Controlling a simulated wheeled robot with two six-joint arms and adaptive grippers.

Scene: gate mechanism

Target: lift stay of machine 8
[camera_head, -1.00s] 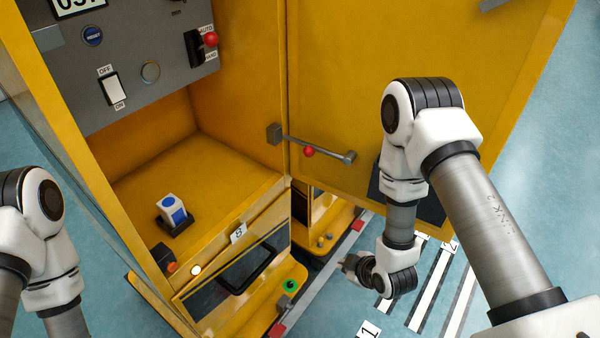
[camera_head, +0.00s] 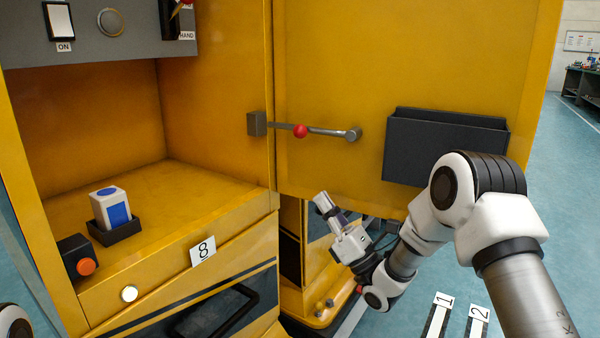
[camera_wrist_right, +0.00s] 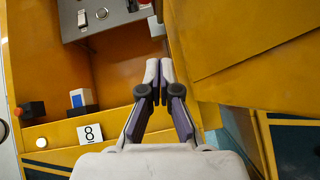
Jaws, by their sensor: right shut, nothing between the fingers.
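The stay is a thin grey rod (camera_head: 327,131) with a red ball (camera_head: 300,131) on it. It runs nearly level from a grey block (camera_head: 257,124) at the cabinet's edge to a round pivot (camera_head: 353,135) on the open yellow door (camera_head: 400,50). A label with 8 (camera_head: 203,251) is on the cabinet front, and it also shows in the right wrist view (camera_wrist_right: 89,134). My right gripper (camera_head: 322,200) is shut and empty, below the stay and pointing up. In the right wrist view its fingers (camera_wrist_right: 160,72) are together, and the stay is not visible there. My left gripper is out of view.
A black bin (camera_head: 445,145) is fixed on the door, right of the stay. Inside the cabinet, a blue-and-white block (camera_head: 110,208) sits in a black holder. An orange button (camera_head: 86,267) is at lower left. Another yellow machine (camera_head: 318,290) stands behind the door.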

